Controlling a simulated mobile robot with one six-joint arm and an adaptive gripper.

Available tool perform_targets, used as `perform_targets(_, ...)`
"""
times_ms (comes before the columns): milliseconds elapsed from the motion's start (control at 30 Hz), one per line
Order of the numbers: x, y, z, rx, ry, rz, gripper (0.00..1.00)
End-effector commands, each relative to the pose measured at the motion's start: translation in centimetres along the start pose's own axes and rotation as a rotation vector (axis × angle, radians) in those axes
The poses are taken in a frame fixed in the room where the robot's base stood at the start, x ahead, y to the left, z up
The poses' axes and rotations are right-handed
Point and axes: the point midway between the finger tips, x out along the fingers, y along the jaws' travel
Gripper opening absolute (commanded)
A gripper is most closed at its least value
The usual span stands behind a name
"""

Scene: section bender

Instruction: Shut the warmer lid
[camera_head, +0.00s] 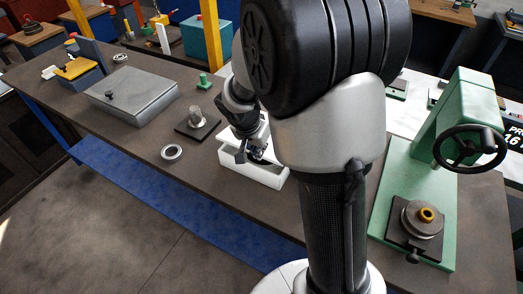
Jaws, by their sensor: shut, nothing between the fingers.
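A low grey metal box (132,103), which looks like the warmer, stands on the left part of the bench. Its flat lid (142,89) lies level over the top, with a small dark knob (109,94) near the left edge. I see no gap under the lid from here. My gripper (257,154) is shut and empty, well to the right of the box, at a white block-like stand (262,177). My arm hides part of that stand, and I cannot tell whether the gripper touches it.
Between box and gripper are a metal cylinder on a dark plate (197,126), a ring (172,152) and a small green piece (203,81). A green machine with a handwheel (469,147) stands at the right. Bare bench (110,130) lies in front of the box.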

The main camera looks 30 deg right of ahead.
Motion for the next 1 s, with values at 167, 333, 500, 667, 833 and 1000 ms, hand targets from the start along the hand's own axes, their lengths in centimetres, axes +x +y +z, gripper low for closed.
perform_targets(167,2.3,0.0,1.5,0.0,-0.001,0.0,0.0)
perform_targets(333,3.3,0.0,2.2,0.0,-0.001,0.0,0.0)
perform_targets(500,3.8,0.1,2.6,0.0,-0.001,0.002,0.0)
perform_targets(667,4.0,0.1,2.7,0.0,-0.001,0.002,0.0)
perform_targets(833,3.9,0.1,2.7,0.0,-0.001,0.001,0.0)
perform_targets(1000,3.9,0.1,2.7,0.0,-0.001,0.001,0.0)
